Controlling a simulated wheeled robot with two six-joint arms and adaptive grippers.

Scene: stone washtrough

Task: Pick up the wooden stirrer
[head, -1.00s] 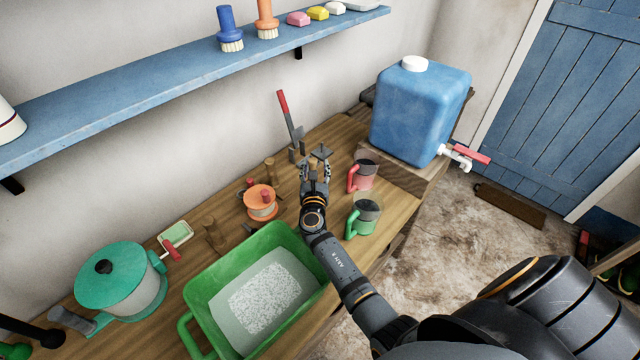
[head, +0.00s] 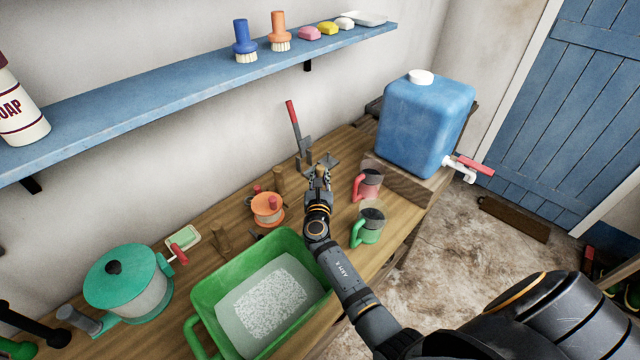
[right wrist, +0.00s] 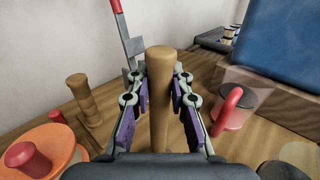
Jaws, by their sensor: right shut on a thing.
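The wooden stirrer (right wrist: 160,95) is a plain, round light-brown rod. It stands roughly upright between the fingers of my right gripper (right wrist: 158,100) in the right wrist view. That gripper is shut on it, with a pad on either side. In the head view my right gripper (head: 322,178) is over the wooden bench, with the stirrer's top (head: 321,169) showing between its fingers. The stirrer's lower end is hidden behind the gripper, so I cannot tell whether it touches the bench.
A red-handled tool (head: 296,130) stands just behind. An orange reel (head: 267,208) and wooden post (head: 279,181) are to the left; red (head: 367,184) and green-handled (head: 368,224) mugs are to the right. A green basin (head: 207,294) is in front; a blue water container (head: 425,125) stands back right.

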